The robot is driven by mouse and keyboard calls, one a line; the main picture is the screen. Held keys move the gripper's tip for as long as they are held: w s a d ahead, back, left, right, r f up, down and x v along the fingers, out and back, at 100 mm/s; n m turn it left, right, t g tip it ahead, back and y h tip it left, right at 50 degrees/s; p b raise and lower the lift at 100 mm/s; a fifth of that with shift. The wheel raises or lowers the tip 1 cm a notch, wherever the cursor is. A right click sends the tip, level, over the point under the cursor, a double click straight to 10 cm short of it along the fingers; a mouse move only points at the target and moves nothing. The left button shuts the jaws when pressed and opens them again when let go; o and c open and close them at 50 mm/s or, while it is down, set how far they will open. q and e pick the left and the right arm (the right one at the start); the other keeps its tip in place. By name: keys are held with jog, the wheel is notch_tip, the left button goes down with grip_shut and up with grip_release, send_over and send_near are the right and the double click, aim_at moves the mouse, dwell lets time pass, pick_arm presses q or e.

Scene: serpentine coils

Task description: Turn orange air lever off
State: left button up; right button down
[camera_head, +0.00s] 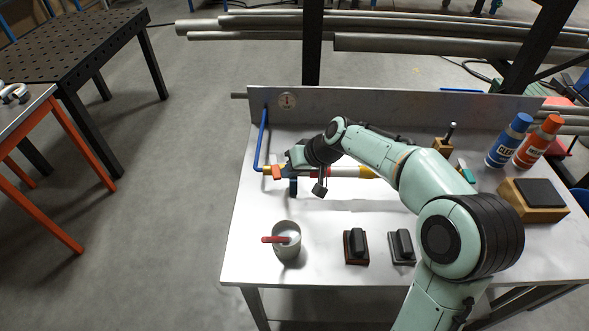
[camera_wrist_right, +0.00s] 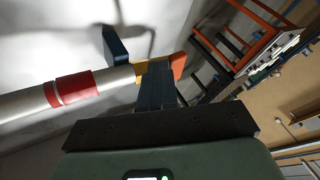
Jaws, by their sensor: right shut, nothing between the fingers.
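The orange air lever (camera_head: 276,172) shows as a small orange piece at the left end of a horizontal pipe on the metal workbench. In the right wrist view the orange lever (camera_wrist_right: 178,66) lies just beyond my fingertips, beside a yellow fitting (camera_wrist_right: 148,69). My right gripper (camera_head: 289,160) is at the lever end of the pipe, shut and empty. Its closed fingers (camera_wrist_right: 156,72) partly cover the lever and fitting in the wrist view. I cannot tell whether they touch. My left gripper is not in view.
A grey pipe with a red band (camera_wrist_right: 75,88) runs left from the fitting, with a dark blue support (camera_wrist_right: 117,47) near it. A blue hose (camera_head: 262,140) rises behind the lever. A cup (camera_head: 287,248) and two dark-topped blocks (camera_head: 356,246) stand at the front.

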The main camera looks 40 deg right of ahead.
jog(key=shift+w+a+b, duration=0.15)
jog(key=shift+a+b, duration=0.15)
jog(key=shift+a, duration=0.7)
